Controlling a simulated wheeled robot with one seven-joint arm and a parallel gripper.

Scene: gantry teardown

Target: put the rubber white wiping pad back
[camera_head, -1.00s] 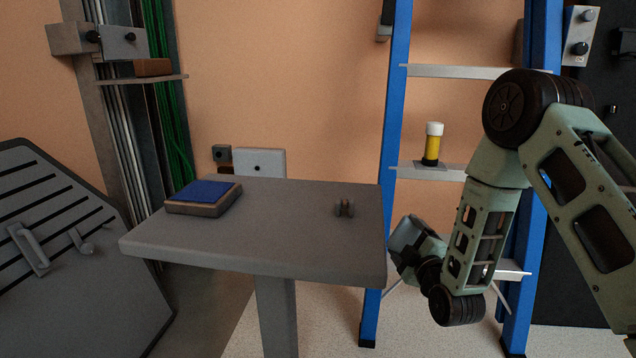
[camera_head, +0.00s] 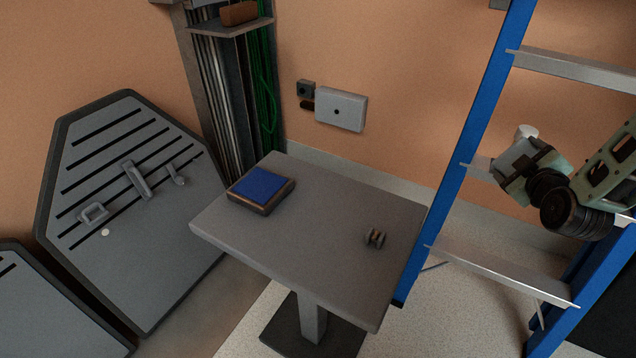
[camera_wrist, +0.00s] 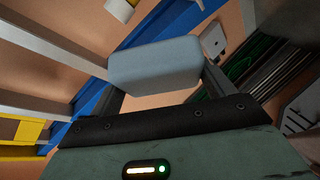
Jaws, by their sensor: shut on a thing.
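My gripper (camera_wrist: 160,82) is shut on a pale, rounded block, which looks like the white wiping pad (camera_wrist: 155,66). The pad spans between the two dark fingers in the wrist view. In the head view my gripper (camera_head: 522,168) is at the right, in front of the blue ladder. The pad cannot be made out clearly there. The grey table (camera_head: 330,205) stands left of my gripper. On it lie a flat block with a blue top (camera_head: 260,185) at the far left and a small dark clip-like part (camera_head: 375,238) at the right.
The blue ladder (camera_head: 468,130) stands between table and gripper in the picture. A slotted grey panel (camera_head: 150,240) leans at the left. A wall box (camera_head: 341,108) hangs behind the table. The table's middle is bare.

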